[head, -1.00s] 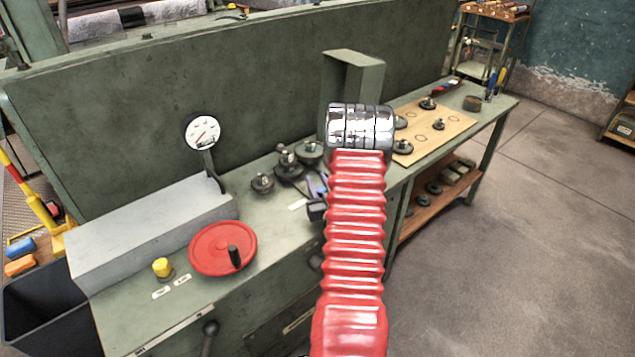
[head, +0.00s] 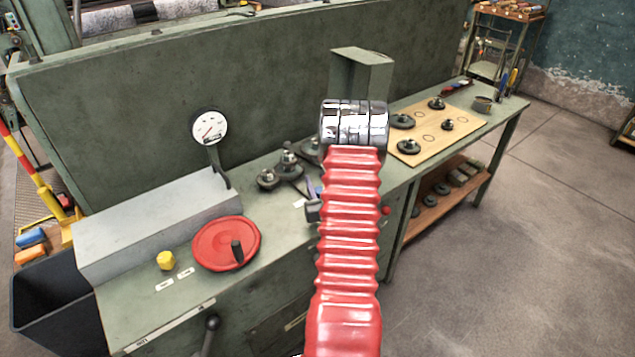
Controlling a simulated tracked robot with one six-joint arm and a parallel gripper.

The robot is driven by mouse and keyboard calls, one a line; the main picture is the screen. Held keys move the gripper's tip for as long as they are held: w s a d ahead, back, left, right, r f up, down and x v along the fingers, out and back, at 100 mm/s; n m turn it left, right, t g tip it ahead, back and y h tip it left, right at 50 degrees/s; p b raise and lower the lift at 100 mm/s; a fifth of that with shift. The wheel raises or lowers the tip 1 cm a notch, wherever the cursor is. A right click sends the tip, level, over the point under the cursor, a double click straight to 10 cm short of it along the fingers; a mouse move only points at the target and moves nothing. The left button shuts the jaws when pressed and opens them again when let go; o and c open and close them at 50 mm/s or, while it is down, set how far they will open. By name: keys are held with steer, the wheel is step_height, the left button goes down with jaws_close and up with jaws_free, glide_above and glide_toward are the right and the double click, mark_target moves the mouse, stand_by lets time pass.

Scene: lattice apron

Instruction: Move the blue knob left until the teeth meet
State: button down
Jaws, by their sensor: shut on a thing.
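My gripper (head: 314,208) shows only as a dark part left of my red arm; the arm hides most of it. It is shut on the blue knob (head: 319,190), of which only a small bluish piece shows. Left of it on the green bench top stand dark gears. The left gear (head: 267,180) is beside the middle gear (head: 289,168), which carries a taller stud. They look very close, but I cannot tell whether their teeth touch. Another gear (head: 310,149) behind is partly hidden by my wrist.
A red handwheel (head: 226,243), a yellow knob (head: 166,260) and a grey box (head: 150,225) are on the left of the bench. A dial gauge (head: 209,127) stands behind. A wooden board (head: 425,150) with gears lies on the right.

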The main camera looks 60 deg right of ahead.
steer(key=c, duration=1.4)
jaws_free()
steer(key=shift+o, duration=0.2)
steer(key=shift+s, duration=0.1)
steer(key=v, duration=1.3)
steer(key=shift+s+a, duration=0.25)
steer(key=shift+s, duration=0.05)
